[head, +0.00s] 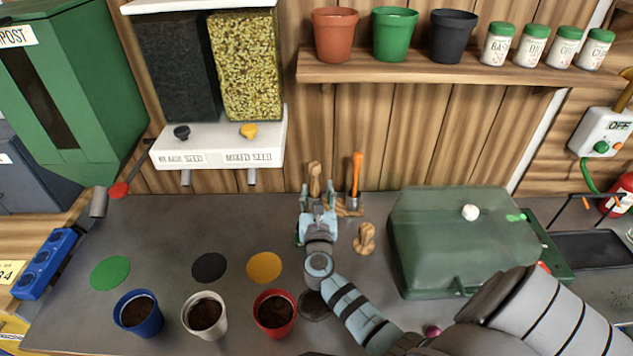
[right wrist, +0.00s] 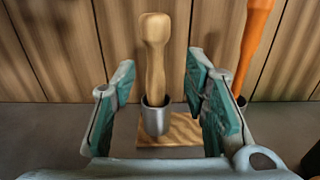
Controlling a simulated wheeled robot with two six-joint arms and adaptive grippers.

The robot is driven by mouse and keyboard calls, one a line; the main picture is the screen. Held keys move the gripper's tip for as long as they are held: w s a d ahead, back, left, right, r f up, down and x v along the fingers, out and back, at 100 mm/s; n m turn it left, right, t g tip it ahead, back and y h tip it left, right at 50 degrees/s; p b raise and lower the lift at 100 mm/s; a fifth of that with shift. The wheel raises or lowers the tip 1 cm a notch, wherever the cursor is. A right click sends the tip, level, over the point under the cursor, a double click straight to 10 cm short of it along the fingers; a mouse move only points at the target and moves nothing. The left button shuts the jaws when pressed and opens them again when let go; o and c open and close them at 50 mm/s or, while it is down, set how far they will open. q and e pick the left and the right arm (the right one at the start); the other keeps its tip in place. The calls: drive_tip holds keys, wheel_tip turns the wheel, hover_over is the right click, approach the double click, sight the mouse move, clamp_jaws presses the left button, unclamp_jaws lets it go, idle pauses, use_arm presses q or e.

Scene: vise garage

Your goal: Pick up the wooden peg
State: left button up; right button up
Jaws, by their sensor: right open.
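The wooden peg (head: 314,176) stands upright near the back wall. In the right wrist view the peg (right wrist: 155,60) sits with its lower end in a small metal cup (right wrist: 156,118) on a wooden base (right wrist: 180,136). My right gripper (head: 318,208) is open and empty, just in front of the peg. In the wrist view its two fingers (right wrist: 160,100) show to the left and right of the peg, with gaps on both sides. How far they reach around it in depth is hard to tell. My left gripper is out of view.
An orange-handled tool (head: 356,168) stands close right of the peg. Another turned wooden piece (head: 366,238) stands on the grey bench (head: 150,225). A green lidded box (head: 450,245) is at right. Blue (head: 130,320), white (head: 203,326) and red (head: 272,325) soil pots stand in front.

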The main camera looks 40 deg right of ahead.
sight(313, 182)
drive_tip(key=x, duration=0.5)
drive_tip(key=shift+w+a+f+b, duration=0.1)
drive_tip(key=shift+w+f+b, duration=0.25)
drive_tip(key=shift+w, duration=0.25)
drive_tip(key=shift+w+d, duration=0.25)
drive_tip(key=shift+s+r, duration=0.15)
drive_tip(key=shift+s, duration=0.2)
drive_tip(key=shift+c, duration=1.3)
drive_tip(key=c, duration=0.3)
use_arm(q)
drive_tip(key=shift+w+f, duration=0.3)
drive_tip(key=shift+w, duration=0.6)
use_arm(e)
clamp_jaws()
